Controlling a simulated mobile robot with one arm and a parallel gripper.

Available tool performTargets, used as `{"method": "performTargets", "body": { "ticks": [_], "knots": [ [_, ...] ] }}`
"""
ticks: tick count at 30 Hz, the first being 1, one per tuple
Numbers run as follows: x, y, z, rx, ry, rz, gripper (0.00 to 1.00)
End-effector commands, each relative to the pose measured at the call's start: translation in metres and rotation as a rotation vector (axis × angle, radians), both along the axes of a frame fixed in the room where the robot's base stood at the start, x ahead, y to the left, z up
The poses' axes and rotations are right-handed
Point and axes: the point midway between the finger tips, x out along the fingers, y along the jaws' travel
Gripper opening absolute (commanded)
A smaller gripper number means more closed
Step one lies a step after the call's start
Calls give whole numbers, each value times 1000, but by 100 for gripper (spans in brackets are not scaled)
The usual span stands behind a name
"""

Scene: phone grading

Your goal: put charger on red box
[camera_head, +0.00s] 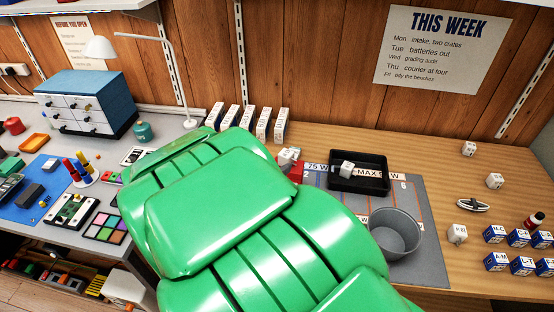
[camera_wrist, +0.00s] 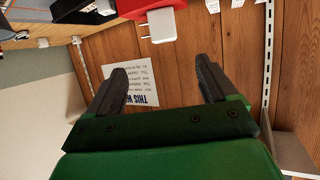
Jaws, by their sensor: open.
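In the head view a white charger (camera_head: 288,155) sits at the red box (camera_head: 299,174), just right of my green arm, which hides most of the box. In the wrist view, which is upside down, the white charger (camera_wrist: 161,24) shows against the red box (camera_wrist: 140,6) and appears to rest on it. My gripper (camera_wrist: 162,66) is open, with nothing between its fingers, and stands apart from the charger. In the head view my arm hides the gripper. Other white chargers stand on the wooden bench at the right (camera_head: 469,149), (camera_head: 494,181), (camera_head: 457,234).
A black tray (camera_head: 359,187) with a white charger in it and a grey bucket (camera_head: 394,236) stand on the grey mat (camera_head: 430,262). White boxes (camera_head: 263,124) line the wall. Small blue-and-white boxes (camera_head: 517,238) stand at the right. Bare wood lies between mat and chargers.

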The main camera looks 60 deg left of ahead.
Motion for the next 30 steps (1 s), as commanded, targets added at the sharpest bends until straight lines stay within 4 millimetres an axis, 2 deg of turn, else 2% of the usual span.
{"method": "performTargets", "body": {
  "ticks": [3, 9, 20, 25, 30],
  "knots": [
    [-14, -5, 6, 1, 2, 4, 85],
    [-26, -10, 11, 0, 0, 1, 85],
    [-30, -12, 13, 0, 0, 0, 85],
    [-18, -12, 18, 15, 23, 8, 85],
    [19, -14, 36, 64, 96, 41, 85]
  ]
}}
